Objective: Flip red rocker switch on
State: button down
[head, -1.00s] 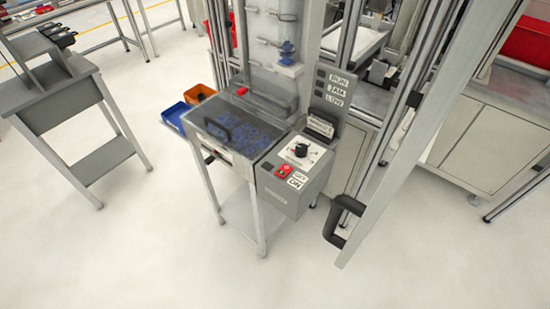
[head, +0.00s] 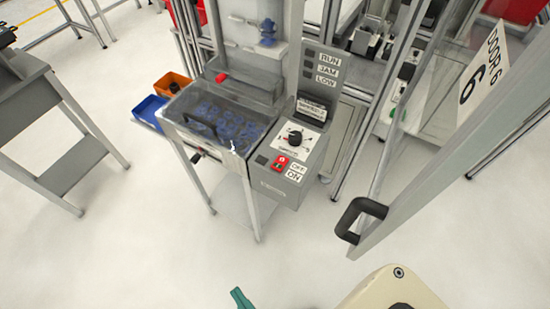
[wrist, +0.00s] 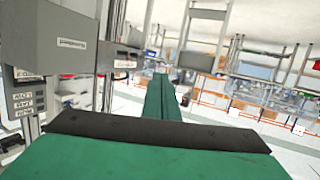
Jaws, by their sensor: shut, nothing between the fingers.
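The red rocker switch (head: 279,164) is on the top of a grey control box (head: 277,190), at its front left corner. OFF and ON labels (head: 295,172) are beside it on the right. Which way the rocker is tipped is too small to tell. My gripper (head: 241,298) shows only as a teal tip at the bottom edge of the head view, below and well apart from the box. In the wrist view its teal fingers (wrist: 163,97) are together, with nothing between them. The switch cannot be made out in the wrist view.
A black knob (head: 295,138) and a card holder stand behind the switch. A clear-lidded bin (head: 215,122) of blue parts adjoins the box on the left. An open door with a black handle (head: 360,218) stands at the right. The floor in front is clear.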

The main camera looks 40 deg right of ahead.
jog(key=w+d+r+n+t+h, duration=0.1)
jog(key=w+d+r+n+h, duration=0.15)
jog(key=w+d+r, duration=0.6)
jog(key=w+d+r+n+t+h, duration=0.1)
jog(key=w+d+r+n+h, duration=0.2)
jog(key=w+d, duration=1)
jog(key=w+d+r+m+g+h, duration=0.2)
jog(key=w+d+r+m+h, duration=0.25)
jog(key=r, duration=0.25)
jog(key=w+d+r+m+g+h, duration=0.2)
jog(key=w+d+r+m+h, duration=0.15)
jog(key=r+h, duration=0.35)
jog(key=s+d+r+m+g, duration=0.6)
jog(key=d+r+m+g, duration=0.15)
jog(key=d+g, duration=0.2)
jog(key=s+a+f+m+g+y, duration=0.2)
jog(key=s+f+m+g+y, duration=0.25)
jog(key=y, duration=0.25)
jog(key=w+a+f+t+y, duration=0.1)
jog(key=a+f+y, duration=0.3)
jog(key=a+y, duration=0.3)
jog(key=a, duration=0.4)
jog(key=shift+w+a+t+y, duration=0.25)
jog(key=shift+a+t+y, duration=0.05)
jog(key=shift+a, duration=0.05)
